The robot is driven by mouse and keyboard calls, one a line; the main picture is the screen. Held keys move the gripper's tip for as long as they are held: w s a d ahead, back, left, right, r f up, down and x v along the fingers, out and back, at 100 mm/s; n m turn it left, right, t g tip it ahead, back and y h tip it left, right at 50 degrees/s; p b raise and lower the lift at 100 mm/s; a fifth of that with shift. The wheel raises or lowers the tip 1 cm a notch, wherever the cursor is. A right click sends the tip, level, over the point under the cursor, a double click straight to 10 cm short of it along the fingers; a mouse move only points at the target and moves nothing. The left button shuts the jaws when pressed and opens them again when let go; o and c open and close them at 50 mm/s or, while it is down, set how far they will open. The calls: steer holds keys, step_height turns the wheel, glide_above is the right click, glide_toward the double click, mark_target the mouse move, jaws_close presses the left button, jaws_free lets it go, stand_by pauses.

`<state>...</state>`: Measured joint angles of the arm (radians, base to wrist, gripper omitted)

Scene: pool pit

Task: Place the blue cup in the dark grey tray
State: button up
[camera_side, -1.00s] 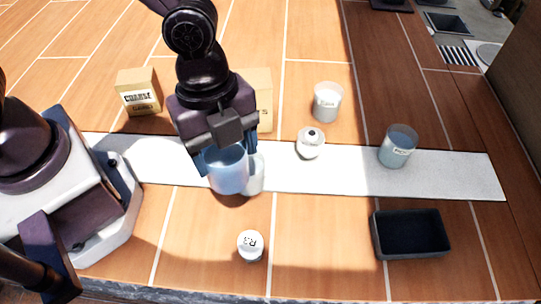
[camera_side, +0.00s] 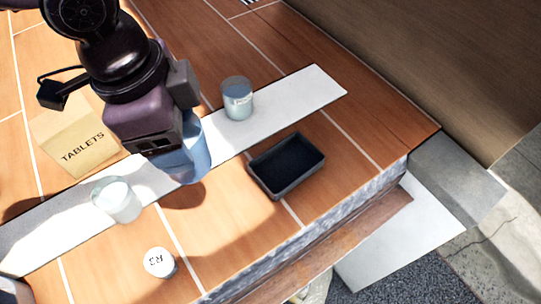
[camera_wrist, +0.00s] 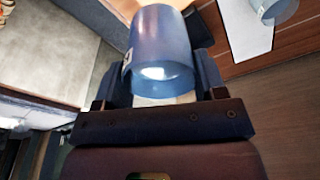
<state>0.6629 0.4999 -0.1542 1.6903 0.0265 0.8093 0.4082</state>
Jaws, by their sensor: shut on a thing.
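The blue cup (camera_side: 190,160) is in my gripper (camera_side: 168,140), upper part hidden by the gripper in the side view. It appears to hang above the white strip and the wood, with shadow below it. In the wrist view the blue cup (camera_wrist: 163,55) sits between the two fingers of my gripper (camera_wrist: 163,78), which are shut on it. The dark grey tray (camera_side: 287,186) lies on the wooden surface to the right of the held cup, apart from it. The tray looks empty.
A grey-blue cup with a label (camera_side: 237,100) stands on the white strip (camera_side: 310,88) behind the tray. A clear cup (camera_side: 117,203) and a white R3 container (camera_side: 159,263) stand to the left. A TABLETS box (camera_side: 75,140) is behind. The counter's stone edge (camera_side: 345,215) runs close in front.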

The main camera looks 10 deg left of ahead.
steer(key=shift+w+d+f, duration=0.1)
steer(key=shift+d+f, duration=0.05)
steer(key=w+d+f, duration=0.9)
steer(key=f, duration=0.3)
steer(key=shift+w+d+f+n, duration=0.15)
steer(key=shift+d+f+n, duration=0.15)
steer(key=shift+d+f, duration=0.05)
steer(key=shift+f, duration=0.15)
steer(key=shift+f, duration=0.35)
steer(key=shift+f, duration=0.1)
steer(key=o, duration=1)
